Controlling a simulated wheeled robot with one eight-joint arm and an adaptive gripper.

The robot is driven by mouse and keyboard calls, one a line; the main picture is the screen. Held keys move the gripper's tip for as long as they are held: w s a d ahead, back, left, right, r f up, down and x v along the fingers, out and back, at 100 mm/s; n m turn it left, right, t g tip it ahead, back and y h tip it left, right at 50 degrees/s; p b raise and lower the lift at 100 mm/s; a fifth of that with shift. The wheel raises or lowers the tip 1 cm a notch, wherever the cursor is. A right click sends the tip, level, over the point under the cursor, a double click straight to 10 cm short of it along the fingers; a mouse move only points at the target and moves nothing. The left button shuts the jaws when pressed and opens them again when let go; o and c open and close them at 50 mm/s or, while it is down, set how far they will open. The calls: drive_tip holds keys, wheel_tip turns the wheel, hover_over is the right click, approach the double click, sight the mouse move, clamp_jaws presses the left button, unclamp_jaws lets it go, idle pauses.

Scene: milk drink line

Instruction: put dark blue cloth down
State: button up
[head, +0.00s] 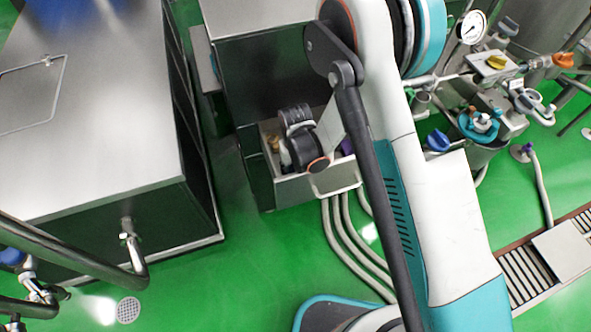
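My arm reaches from the bottom of the head view up to the top centre and bends back down. Its dark end parts show over an open steel box (318,186). The fingers of my gripper cannot be made out there, so I cannot see whether it is open or shut, or whether it holds anything. No dark blue cloth shows clearly. A blue patch (72,12) lies at the top left edge on the steel cabinet top, cut off by the frame. I cannot tell whether it is cloth or a reflection.
A large steel cabinet (95,130) with a pipe in front fills the left. A steel unit (258,60) stands behind the box. Pale hoses (345,245) run across the green floor (215,285). Valves, a gauge (471,27) and a floor grate (525,272) are at right.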

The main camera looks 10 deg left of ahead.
drive_tip(key=shift+w+a+f, duration=0.1)
idle(0.3)
wheel_tip(320, 180, up, 12)
drive_tip(key=p, duration=0.4)
drive_tip(key=shift+r, duration=0.25)
drive_tip(key=w+d+r+m+t+p, duration=0.1)
drive_tip(key=w+d+r+m, duration=0.15)
drive_tip(key=d+r, duration=0.85)
drive_tip(key=w+d+r+m+t, duration=0.2)
drive_tip(key=d+r+m, duration=0.1)
drive_tip(key=d+r, duration=0.9)
drive_tip(key=s+d+r+t, duration=0.2)
drive_tip(key=s+d+r, duration=0.1)
drive_tip(key=s, duration=0.6)
drive_tip(key=s+d+r+t, duration=0.2)
drive_tip(key=s+d+r, duration=0.2)
drive_tip(key=s, duration=0.5)
drive_tip(key=shift+s+d+r+m+b, duration=0.25)
drive_tip(key=shift+s+d+m+b, duration=0.15)
drive_tip(key=shift+d, duration=0.2)
